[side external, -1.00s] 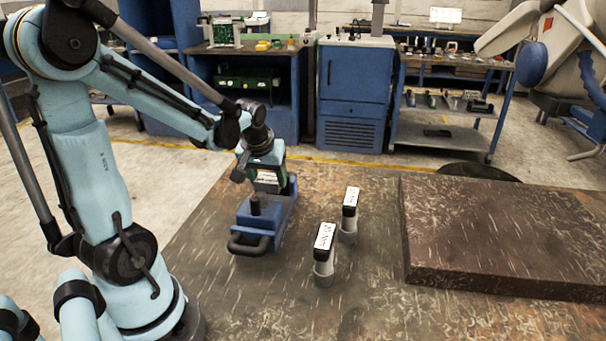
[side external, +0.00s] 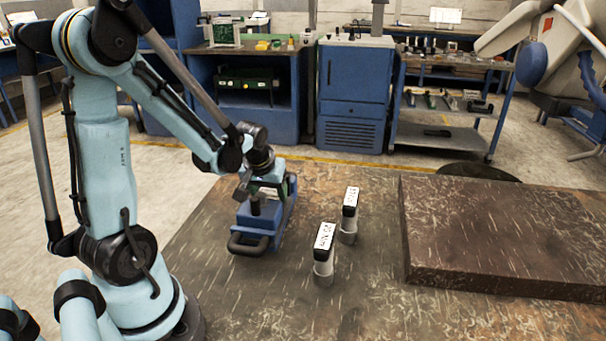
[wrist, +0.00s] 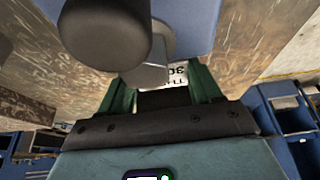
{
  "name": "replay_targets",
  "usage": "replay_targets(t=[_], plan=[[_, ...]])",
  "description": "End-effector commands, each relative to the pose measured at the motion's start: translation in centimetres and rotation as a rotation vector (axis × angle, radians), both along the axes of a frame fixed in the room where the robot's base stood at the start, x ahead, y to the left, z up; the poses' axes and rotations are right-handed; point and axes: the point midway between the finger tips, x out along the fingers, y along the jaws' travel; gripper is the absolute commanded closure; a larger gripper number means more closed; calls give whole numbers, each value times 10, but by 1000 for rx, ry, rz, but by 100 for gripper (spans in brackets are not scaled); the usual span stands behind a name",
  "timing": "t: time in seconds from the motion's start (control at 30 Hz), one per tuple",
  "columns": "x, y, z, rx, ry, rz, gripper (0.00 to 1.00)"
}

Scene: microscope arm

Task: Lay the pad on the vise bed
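The blue vise (side external: 281,222) stands at the left of the table, with a dark upright post (side external: 258,203) and a black handle at its front. My gripper (side external: 272,188) is low over the vise's rear part, behind the post. In the wrist view its two green fingers (wrist: 160,92) close around a pad with a white printed label (wrist: 178,75). A dark round knob (wrist: 103,35) and a grey metal piece hide part of the pad and of the blue vise bed (wrist: 190,22). I cannot tell whether the pad touches the bed.
Two dark pieces with white labels (side external: 324,237) (side external: 350,196) sit on grey round stands right of the vise. A thick brown slab (side external: 505,230) covers the table's right side. The table between the stands and slab is clear.

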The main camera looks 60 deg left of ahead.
Motion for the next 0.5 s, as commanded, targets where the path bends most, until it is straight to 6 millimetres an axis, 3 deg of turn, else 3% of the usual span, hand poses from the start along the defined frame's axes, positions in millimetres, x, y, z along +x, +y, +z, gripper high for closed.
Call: replay_targets(t=[0.03, 0.17, 0.5], plan=[[0, 0, 0, 0, 0, 0, 29], [0, 0, 0, 0, 0, 0, 11], [0, 0, 2, 0, 0, 0, 11]])
